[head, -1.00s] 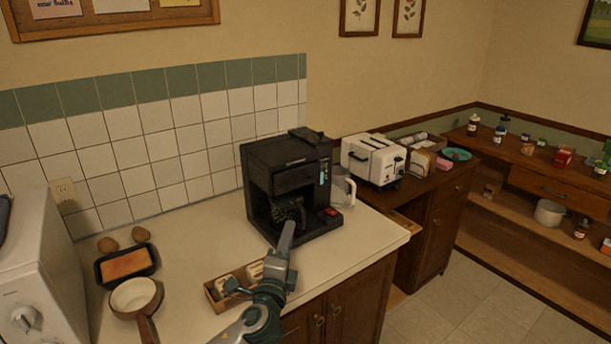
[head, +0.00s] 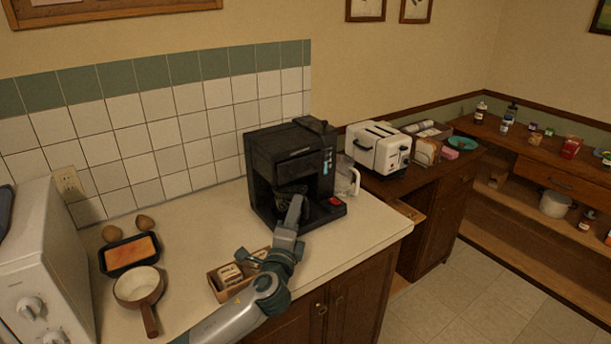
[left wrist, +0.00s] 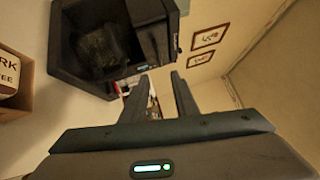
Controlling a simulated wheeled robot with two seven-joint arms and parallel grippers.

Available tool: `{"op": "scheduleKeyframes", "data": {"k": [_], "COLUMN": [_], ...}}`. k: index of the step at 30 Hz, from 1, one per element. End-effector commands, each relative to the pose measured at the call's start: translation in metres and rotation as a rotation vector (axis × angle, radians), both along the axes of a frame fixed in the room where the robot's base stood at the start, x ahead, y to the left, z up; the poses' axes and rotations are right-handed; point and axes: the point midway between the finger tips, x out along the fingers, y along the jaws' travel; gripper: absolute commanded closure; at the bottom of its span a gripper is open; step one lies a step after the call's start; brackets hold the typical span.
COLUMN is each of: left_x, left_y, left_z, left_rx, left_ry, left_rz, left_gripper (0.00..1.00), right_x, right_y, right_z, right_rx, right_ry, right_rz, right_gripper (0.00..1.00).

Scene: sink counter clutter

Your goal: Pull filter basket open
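The black coffee machine (head: 268,165) stands upright on the counter, with a dark recess in its front. The filter basket (head: 292,188) seems to be the dark part in that recess; its outline is hard to make out. My left gripper (head: 298,204) is in front of the recess and hides part of it. In the left wrist view the machine (left wrist: 75,70) is at upper left, and a dark rounded part (left wrist: 100,48) shows inside it. The left gripper's fingers (left wrist: 158,84) are apart with nothing seen held between them. I cannot tell whether they touch the machine. My right gripper is out of view.
A glass jug (head: 347,178) stands just right of the machine, and a white toaster (head: 378,150) beyond it. A small open box (head: 222,288) sits beside my left forearm. A pan (head: 138,288) and baking tray (head: 130,254) are at left.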

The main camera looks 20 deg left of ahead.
Motion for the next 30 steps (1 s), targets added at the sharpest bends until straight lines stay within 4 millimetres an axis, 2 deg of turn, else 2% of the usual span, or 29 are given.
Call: {"op": "scheduleKeyframes", "data": {"k": [6, 18, 24, 30], "left_x": [0.037, 0.098, 0.122, 0.135], "left_y": [0.004, 0.011, 0.014, 0.015], "left_z": [0.008, 0.016, 0.019, 0.02], "left_rx": [0.002, 0.001, 0.001, -0.001], "left_ry": [0.0, 0.0, -0.001, -0.001], "left_rz": [0.002, 0.002, 0.001, 0.0], "left_gripper": [0.73, 0.73, 0.73, 0.73], "right_x": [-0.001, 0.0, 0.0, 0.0], "right_y": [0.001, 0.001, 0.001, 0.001], "right_z": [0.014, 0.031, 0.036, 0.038], "right_rx": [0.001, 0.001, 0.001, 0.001], "right_ry": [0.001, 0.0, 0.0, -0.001], "right_rz": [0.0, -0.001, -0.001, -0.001], "right_gripper": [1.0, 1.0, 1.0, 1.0]}}
